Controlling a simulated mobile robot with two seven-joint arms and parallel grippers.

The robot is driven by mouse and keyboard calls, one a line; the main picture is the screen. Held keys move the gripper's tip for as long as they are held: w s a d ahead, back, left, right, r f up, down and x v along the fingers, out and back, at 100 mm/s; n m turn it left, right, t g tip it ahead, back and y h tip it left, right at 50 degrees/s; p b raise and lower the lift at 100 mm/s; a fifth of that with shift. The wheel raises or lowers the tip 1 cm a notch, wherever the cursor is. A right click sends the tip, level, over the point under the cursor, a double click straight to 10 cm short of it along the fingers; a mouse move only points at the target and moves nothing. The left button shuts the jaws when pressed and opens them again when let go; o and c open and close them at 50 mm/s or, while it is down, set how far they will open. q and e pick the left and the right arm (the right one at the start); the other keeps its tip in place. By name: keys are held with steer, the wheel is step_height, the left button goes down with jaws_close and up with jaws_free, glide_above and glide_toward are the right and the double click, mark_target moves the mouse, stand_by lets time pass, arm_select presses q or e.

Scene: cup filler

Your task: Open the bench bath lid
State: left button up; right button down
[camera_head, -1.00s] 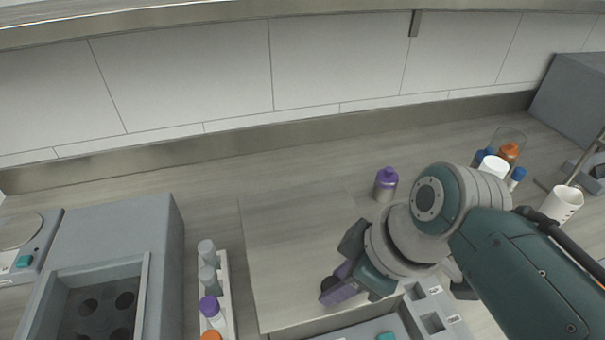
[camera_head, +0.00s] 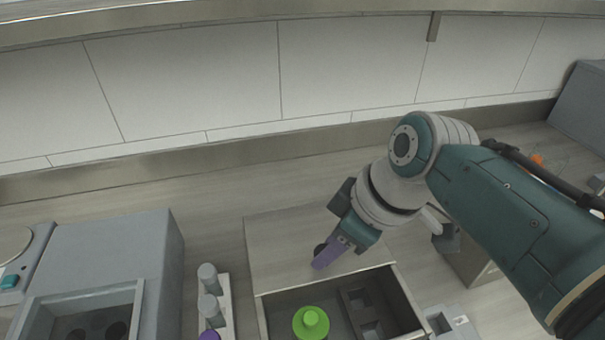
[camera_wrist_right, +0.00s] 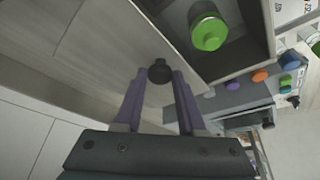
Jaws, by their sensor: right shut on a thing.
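The bench bath lid (camera_head: 285,236) is a flat light-grey panel. It lies over the back part of the bath, and the front part of the bath (camera_head: 300,300) stands uncovered. In the right wrist view the lid (camera_wrist_right: 105,45) carries a round black knob (camera_wrist_right: 160,71). My right gripper (camera_head: 325,256) has purple fingers. In the wrist view its fingers (camera_wrist_right: 160,85) stand on both sides of the knob and are shut on it. A green-capped container (camera_head: 311,322) sits inside the dark bath. My left gripper is not in view.
A white rack (camera_head: 222,290) with capped tubes stands left of the bath. A grey block unit (camera_head: 110,255) with dark wells is farther left. Bare bench top (camera_head: 190,200) lies behind the bath.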

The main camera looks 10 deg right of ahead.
steer(key=shift+w, duration=0.3)
steer(key=shift+s, duration=0.1)
steer(key=c, duration=0.5)
jaws_free()
steer(key=shift+r, duration=0.1)
